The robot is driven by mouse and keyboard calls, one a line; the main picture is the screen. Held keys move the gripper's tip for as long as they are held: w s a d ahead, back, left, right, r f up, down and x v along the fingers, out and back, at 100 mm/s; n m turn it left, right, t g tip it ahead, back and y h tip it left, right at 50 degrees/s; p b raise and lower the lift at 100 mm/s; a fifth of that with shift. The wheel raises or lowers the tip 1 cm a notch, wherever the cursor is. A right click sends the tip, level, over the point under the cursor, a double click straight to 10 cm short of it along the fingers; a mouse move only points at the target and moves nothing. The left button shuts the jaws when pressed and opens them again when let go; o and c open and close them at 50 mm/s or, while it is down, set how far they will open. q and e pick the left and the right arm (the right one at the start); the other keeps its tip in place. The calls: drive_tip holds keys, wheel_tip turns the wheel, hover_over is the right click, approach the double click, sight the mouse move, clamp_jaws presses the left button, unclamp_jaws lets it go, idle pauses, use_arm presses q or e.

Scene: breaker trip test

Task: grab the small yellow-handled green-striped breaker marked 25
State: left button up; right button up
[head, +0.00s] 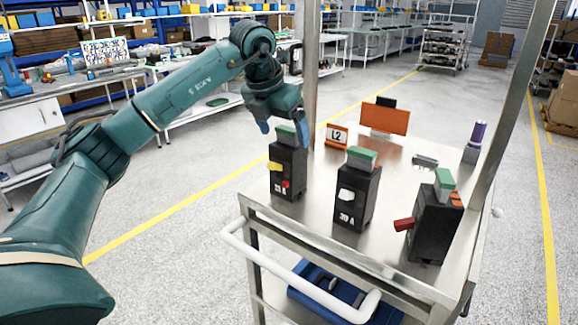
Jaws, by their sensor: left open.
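The yellow-handled breaker (289,178) stands upright on the left of the metal cart top (328,215). It is black with a green top block, a yellow handle pointing left, a small red part and a white marking too small to read surely. My left gripper (284,129) is open above it, its blue fingertips on either side of the green top. I cannot tell whether they touch it. A middle breaker (352,207) has a white handle and reads 30 A. A right breaker (434,232) has a red handle and a green top. My right gripper is not in view.
An orange L2 sign (337,136) and an orange panel (385,118) stand behind the breakers. A purple-topped post (476,140) and a small grey part (425,161) are farther right. Metal uprights (312,60) and a white handlebar (285,272) bound the cart.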

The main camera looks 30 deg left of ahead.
sight(288, 143)
use_arm(q)
drive_tip(key=p+x, duration=0.1)
drive_tip(key=x, duration=0.4)
drive_tip(key=shift+w+f, duration=0.1)
drive_tip(key=shift+f, duration=0.2)
drive_tip(key=shift+c, duration=0.3)
drive_tip(key=c, duration=1.3)
drive_tip(key=shift+r, duration=0.15)
drive_tip(key=shift+c, duration=0.5)
